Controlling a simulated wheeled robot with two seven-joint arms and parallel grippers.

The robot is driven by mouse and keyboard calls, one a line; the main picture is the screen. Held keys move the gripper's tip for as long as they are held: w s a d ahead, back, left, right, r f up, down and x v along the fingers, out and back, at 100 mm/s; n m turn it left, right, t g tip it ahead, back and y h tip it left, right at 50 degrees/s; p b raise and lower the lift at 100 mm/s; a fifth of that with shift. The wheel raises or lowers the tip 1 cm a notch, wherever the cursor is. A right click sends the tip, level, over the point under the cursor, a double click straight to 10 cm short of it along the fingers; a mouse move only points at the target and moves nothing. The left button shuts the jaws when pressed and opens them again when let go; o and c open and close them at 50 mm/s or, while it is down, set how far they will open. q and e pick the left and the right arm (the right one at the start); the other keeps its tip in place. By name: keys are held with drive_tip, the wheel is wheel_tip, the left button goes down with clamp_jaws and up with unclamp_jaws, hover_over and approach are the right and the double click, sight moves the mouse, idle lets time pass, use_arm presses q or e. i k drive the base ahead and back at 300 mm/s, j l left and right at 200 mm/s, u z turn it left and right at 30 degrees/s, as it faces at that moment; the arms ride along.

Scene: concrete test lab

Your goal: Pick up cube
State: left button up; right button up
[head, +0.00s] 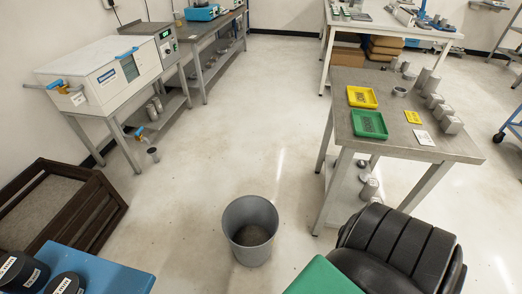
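Several grey concrete blocks stand along the right side of the grey-topped table at the right. The nearest looks like a cube (451,125), and another cube-like block (443,112) stands just behind it. I cannot tell which of these the task means by the cube. Neither of my grippers is in view, and nothing is seen touching the blocks.
The table (400,146) also bears a green tray (369,124) and a yellow tray (362,97). A grey bin (250,230) stands on the floor in front. The middle floor is clear.

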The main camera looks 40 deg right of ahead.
sight(442, 110)
drive_tip(key=z, duration=2.8)
